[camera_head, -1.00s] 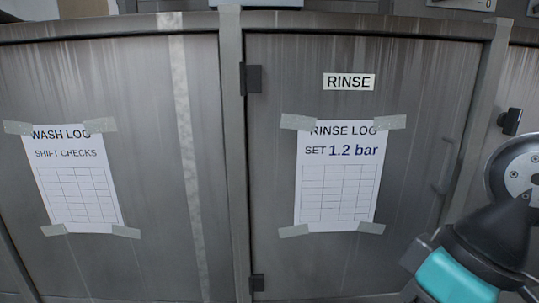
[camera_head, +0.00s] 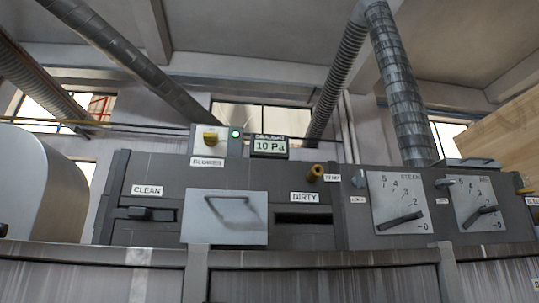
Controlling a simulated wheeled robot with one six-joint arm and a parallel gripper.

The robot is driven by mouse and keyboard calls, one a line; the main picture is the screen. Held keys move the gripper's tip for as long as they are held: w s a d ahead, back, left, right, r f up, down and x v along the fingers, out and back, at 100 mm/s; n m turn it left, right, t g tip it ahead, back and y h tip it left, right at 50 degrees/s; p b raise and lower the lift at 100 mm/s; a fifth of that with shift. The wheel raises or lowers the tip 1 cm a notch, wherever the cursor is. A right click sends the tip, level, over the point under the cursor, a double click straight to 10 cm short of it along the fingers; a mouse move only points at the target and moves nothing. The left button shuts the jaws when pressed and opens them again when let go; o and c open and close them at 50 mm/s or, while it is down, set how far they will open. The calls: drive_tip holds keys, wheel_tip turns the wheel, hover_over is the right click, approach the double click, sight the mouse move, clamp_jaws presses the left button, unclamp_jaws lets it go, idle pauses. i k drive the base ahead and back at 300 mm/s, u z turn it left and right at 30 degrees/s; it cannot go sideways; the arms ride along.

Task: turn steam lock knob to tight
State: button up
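The steam lock knob (camera_head: 357,181) is a small grey knob on the dark machine panel, just left of the steam dial. A small white label (camera_head: 358,199), apparently reading LOCK, sits below it. The knob is too small to tell which way it is set. The steam dial plate (camera_head: 386,215) is light grey, with numbers running from 0 up to 5. My gripper is not in view.
A similar dial plate (camera_head: 468,192) with its own lock knob (camera_head: 446,183) stands to the right.

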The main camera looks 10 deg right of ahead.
sight(359, 181)
drive_tip(key=k, duration=0.5)
drive_tip(key=u, duration=0.8)
drive_tip(key=i, duration=0.65)
drive_tip(key=z, duration=1.3)
drive_tip(key=i, duration=0.6)
drive_tip(key=u, duration=0.05)
